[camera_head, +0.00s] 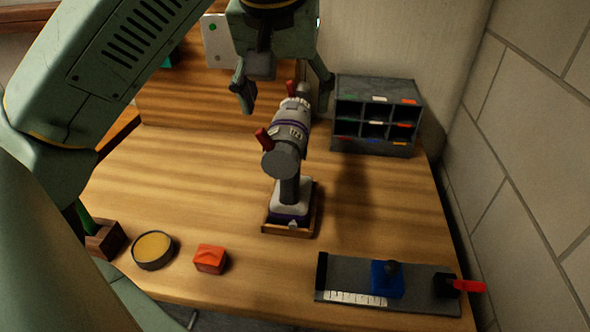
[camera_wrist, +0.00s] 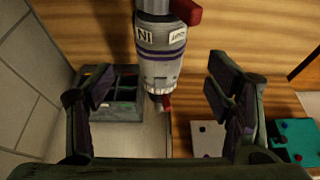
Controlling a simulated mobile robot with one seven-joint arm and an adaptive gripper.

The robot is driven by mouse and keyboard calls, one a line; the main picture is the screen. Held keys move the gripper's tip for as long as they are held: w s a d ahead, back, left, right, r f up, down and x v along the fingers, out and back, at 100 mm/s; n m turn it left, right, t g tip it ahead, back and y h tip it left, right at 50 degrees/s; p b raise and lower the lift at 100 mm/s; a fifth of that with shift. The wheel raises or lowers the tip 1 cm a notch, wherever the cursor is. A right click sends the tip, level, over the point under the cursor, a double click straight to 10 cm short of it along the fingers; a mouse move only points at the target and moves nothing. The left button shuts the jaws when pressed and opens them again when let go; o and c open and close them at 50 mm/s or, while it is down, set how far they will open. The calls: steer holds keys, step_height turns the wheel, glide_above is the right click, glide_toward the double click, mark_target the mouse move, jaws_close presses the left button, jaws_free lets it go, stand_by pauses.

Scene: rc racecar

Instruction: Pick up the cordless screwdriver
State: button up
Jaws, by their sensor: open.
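The cordless screwdriver (camera_head: 290,145) has a grey and white body with purple bands and red parts. It stands upright by its handle in a small wooden tray (camera_head: 267,224) in the middle of the table. In the wrist view its barrel (camera_wrist: 160,60) hangs down from the top edge, between the two fingers; its handle is out of that view. My gripper (camera_head: 287,95) is open, above and behind the screwdriver's far end in the head view. The gripper (camera_wrist: 165,100) also shows in the wrist view, with space on both sides of the barrel. I cannot tell whether it touches.
A dark compartment organizer (camera_head: 374,147) stands right of the gripper near the wall (camera_head: 540,130). In front lie a round yellow tin (camera_head: 154,249), an orange block (camera_head: 210,259) and a grey plate with a blue slider (camera_head: 387,279). The table around the tray is clear.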

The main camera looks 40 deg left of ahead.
mark_target(288, 122)
steer(key=x, duration=0.2)
steer(key=shift+w+f, duration=0.1)
steer(key=shift+f, duration=0.3)
steer(key=b+x, duration=0.2)
steer(key=x, duration=0.2)
steer(key=shift+a+f, duration=0.1)
steer(key=shift+f, duration=0.2)
steer(key=shift+w+a+f+b, duration=0.1)
steer(key=shift+f+b, duration=0.2)
steer(key=shift+b, duration=0.1)
steer(key=shift+r, duration=0.1)
steer(key=shift+c, duration=0.2)
jaws_close()
